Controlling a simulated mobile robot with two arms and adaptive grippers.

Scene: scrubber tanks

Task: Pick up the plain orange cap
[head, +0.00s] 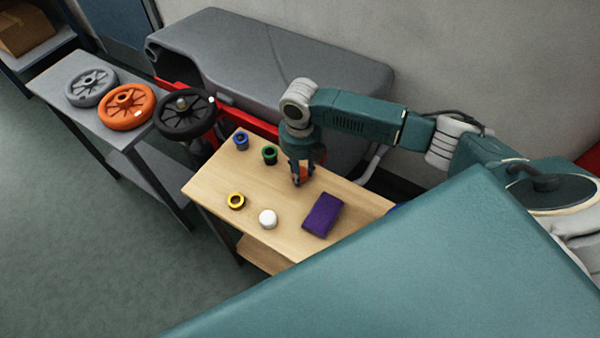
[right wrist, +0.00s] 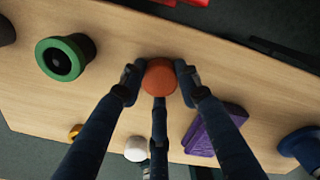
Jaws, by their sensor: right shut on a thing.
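The plain orange cap (right wrist: 159,77) shows in the right wrist view between the fingers of my right gripper (right wrist: 159,84), which is shut on it. The cap is over the light wood tabletop; I cannot tell whether it still touches the wood. In the head view my right gripper (head: 299,180) points down at the back part of the table, and its fingers hide most or all of the cap. My left gripper is not in view.
On the wooden table (head: 212,186) stand a blue cap (head: 241,141), a green cap (head: 269,154), a yellow ring-like cap (head: 236,201), a white cap (head: 268,219) and a purple block (head: 323,215). Wheels (head: 126,107) lie on a grey bench. A grey tank (head: 270,65) stands behind.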

